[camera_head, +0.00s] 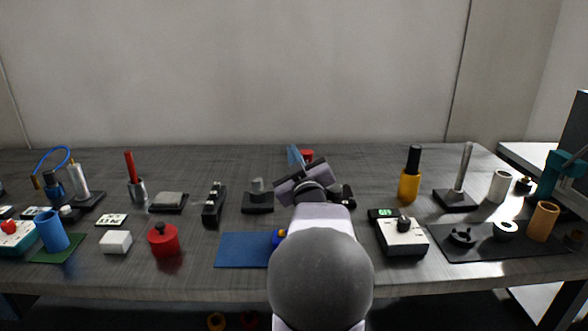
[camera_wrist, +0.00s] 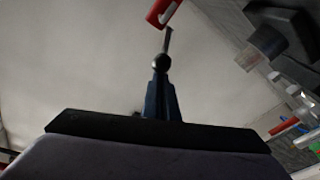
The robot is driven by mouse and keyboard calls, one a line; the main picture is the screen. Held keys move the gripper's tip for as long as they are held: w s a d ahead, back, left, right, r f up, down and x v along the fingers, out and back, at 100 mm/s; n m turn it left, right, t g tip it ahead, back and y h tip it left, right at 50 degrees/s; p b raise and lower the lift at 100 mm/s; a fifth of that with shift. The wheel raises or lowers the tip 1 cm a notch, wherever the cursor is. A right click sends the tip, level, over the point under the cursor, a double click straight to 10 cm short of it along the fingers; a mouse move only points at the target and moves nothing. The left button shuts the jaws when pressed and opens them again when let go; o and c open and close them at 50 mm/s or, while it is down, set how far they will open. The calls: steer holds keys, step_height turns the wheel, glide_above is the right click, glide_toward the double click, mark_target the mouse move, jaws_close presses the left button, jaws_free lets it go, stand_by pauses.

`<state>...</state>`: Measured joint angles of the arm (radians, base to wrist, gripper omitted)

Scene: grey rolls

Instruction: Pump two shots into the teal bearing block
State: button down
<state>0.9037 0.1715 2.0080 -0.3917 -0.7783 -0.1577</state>
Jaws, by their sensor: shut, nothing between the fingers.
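My gripper (camera_wrist: 161,85) points up the wrist view, with its dark blue fingers together and empty. A dark ball (camera_wrist: 161,62) and thin grey rod (camera_wrist: 167,40) line up with the fingertips; I cannot tell whether they touch. In the head view my arm hides most of the gripper. A small blue thing with an orange top (camera_head: 279,237) sits on the blue mat (camera_head: 240,250), partly hidden by my arm. At the far left stands a silver cylinder (camera_head: 80,180) with a blue hose (camera_head: 50,152).
A red thing (camera_head: 307,155) is behind my wrist; a red piece (camera_wrist: 163,12) tops the wrist view. A red pot (camera_head: 163,238) stands left of the mat. A white scale-like box (camera_head: 402,236) and yellow bottle (camera_head: 410,178) stand right. A teal machine (camera_head: 562,168) is far right.

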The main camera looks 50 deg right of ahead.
steer(key=f+b, duration=0.1)
steer(key=b, duration=0.1)
steer(key=f+b, duration=0.1)
steer(key=f+t+b, duration=0.1)
steer(key=b, duration=0.1)
steer(key=shift+s+a+f+h+b, duration=0.1)
steer(key=shift+s+a+h+b, duration=0.15)
steer(key=shift+s+h+b, duration=0.1)
steer(key=shift+f, duration=0.1)
stand_by(0.4)
step_height(320, 180, up, 4)
steer(key=a+p, duration=0.1)
steer(key=a, duration=0.1)
steer(key=f+v, duration=0.1)
steer(key=v, duration=0.7)
steer(key=shift+a+f, duration=0.2)
steer(key=shift+a, duration=0.1)
